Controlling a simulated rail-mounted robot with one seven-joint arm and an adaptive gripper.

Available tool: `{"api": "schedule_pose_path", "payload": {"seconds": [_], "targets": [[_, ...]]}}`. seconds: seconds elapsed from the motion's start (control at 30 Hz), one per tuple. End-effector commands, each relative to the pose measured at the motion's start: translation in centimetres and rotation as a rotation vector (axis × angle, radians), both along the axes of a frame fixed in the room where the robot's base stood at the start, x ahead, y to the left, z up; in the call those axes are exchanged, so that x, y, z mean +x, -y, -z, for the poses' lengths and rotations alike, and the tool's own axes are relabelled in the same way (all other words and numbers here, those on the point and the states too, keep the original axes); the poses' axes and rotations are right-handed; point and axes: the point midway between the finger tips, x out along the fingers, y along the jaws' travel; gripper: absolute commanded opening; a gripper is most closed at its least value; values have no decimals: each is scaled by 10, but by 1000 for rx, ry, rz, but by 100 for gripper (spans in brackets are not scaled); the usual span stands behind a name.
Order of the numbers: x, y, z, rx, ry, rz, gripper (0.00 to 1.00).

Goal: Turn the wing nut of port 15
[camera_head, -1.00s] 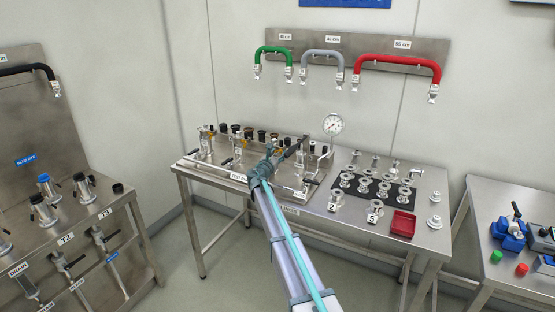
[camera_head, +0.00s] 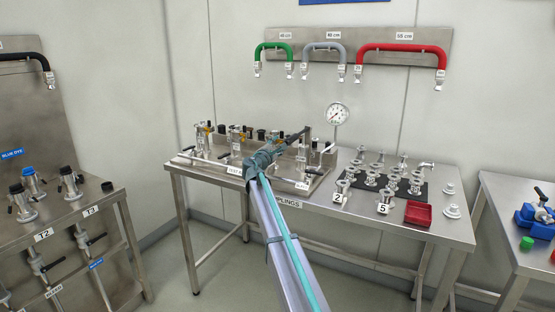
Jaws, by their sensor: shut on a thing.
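My gripper (camera_head: 304,133) is dark and reaches over the right part of the metal manifold on the middle table (camera_head: 345,214). It is shut on a small part there, which fits a wing nut, but the part is too small and covered to make out. The manifold (camera_head: 236,168) carries several upright ports with black caps and small valves. No port number 15 can be read in this view. My arm hides part of the manifold's front.
A round gauge (camera_head: 337,113) stands behind the manifold. To the right are a black mat (camera_head: 421,201) with metal couplings and a red tray (camera_head: 418,213). Green (camera_head: 272,47), grey (camera_head: 323,47) and red (camera_head: 402,49) hoses hang on the wall. A bench with valves (camera_head: 66,224) stands left.

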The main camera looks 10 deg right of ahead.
Motion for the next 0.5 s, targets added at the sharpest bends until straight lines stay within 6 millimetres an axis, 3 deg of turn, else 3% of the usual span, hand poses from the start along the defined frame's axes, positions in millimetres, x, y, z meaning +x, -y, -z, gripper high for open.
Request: {"api": "schedule_pose_path", "payload": {"seconds": [0.03, 0.5], "targets": [[1, -1, 7, 31, 24, -1, 9], [0, -1, 2, 212, 155, 0, 9]]}}
